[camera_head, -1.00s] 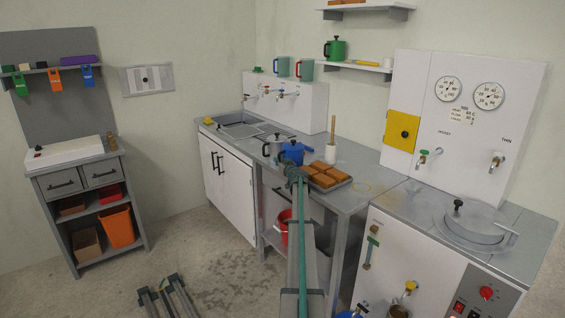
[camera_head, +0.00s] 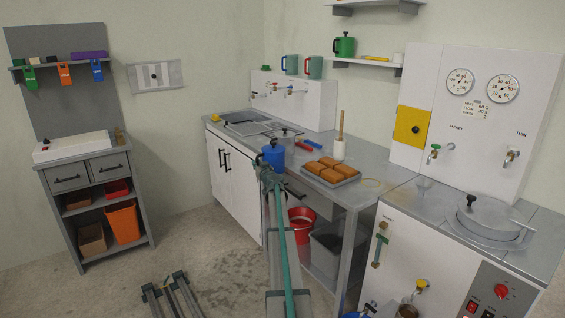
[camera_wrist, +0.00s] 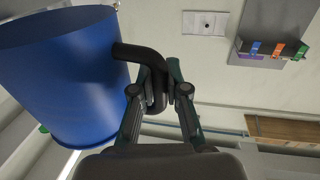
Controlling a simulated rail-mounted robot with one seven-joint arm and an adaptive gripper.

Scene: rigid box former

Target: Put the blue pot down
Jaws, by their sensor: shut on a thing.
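The blue pot (camera_head: 274,155) shows at the front edge of the grey counter in the head view, in front of a silver pot (camera_head: 287,136). My gripper (camera_head: 266,171) is at its near side. In the wrist view the blue pot (camera_wrist: 62,75) fills the left side, and my gripper (camera_wrist: 158,88) is shut on its black handle (camera_wrist: 140,55). The pot's base is partly hidden by my arm in the head view, so I cannot tell whether it touches the counter.
A tray of orange-brown blocks (camera_head: 331,171) lies on the counter (camera_head: 372,188) to the right. A white pot with a wooden handle (camera_head: 339,148) and red and blue small items (camera_head: 308,145) are behind. A sink (camera_head: 245,127) is at the back left. A red bucket (camera_head: 301,222) stands below.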

